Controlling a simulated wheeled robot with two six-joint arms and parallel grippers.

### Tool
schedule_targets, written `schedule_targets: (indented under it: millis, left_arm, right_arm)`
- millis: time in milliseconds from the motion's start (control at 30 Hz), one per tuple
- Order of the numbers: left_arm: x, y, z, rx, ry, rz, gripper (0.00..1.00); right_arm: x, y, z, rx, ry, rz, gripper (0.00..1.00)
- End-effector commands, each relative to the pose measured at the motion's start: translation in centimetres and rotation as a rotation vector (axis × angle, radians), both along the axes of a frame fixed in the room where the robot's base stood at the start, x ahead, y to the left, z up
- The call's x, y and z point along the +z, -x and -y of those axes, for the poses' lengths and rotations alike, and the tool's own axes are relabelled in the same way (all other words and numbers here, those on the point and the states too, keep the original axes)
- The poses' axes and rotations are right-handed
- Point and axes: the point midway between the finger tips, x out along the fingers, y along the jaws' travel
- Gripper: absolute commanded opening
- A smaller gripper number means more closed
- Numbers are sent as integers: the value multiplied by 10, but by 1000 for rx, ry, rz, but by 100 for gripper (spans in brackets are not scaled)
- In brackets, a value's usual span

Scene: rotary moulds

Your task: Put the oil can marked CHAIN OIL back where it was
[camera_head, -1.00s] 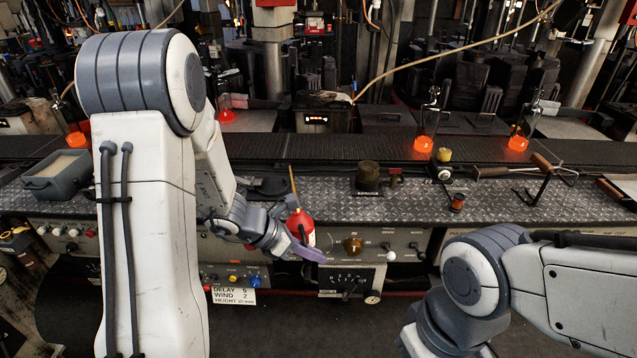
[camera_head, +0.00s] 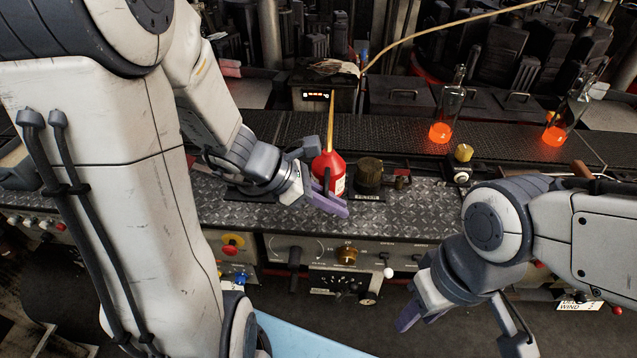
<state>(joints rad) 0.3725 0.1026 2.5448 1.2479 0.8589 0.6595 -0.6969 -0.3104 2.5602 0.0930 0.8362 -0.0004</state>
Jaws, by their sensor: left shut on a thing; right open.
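A red oil can (camera_head: 326,163) with a long yellow spout stands upright in my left gripper (camera_head: 338,192), above or at the patterned metal ledge. A pale label shows on its right side, but its lettering is too small to read. My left gripper is shut on the can, with one purple finger in front of it. I cannot tell whether the can's base touches the ledge. My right gripper (camera_head: 462,330) is open and empty, low in front of the console.
A dark round knob-like part (camera_head: 370,172) stands on the ledge just right of the can. A small brass-topped part (camera_head: 463,153) is further right. Glowing bottles (camera_head: 441,132) stand on the conveyor behind. The ledge between (camera_head: 425,205) is clear.

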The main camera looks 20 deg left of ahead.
Motion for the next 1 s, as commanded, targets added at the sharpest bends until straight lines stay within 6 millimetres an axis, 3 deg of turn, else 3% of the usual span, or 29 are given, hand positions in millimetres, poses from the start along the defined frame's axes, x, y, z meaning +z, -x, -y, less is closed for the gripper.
schedule_targets:
  millis: [33,100,200,533,767,1000]
  left_arm:
    - [6,-1,-3,4,2,-9,0]
    - [2,-2,-7,6,-3,-14,0]
    - [-20,-18,-22,6,-6,-8,0]
    - [-54,-60,-64,1,-7,-3,0]
    - [-67,-68,-72,-1,-7,-4,0]
    - [-98,-68,-72,-2,-7,-4,0]
  right_arm:
    - [19,0,0,0,0,0,40]
    - [32,0,0,0,0,0,40]
    - [22,0,0,0,0,0,40]
    - [32,0,0,0,0,0,40]
    - [34,0,0,0,0,0,40]
    - [35,0,0,0,0,0,40]
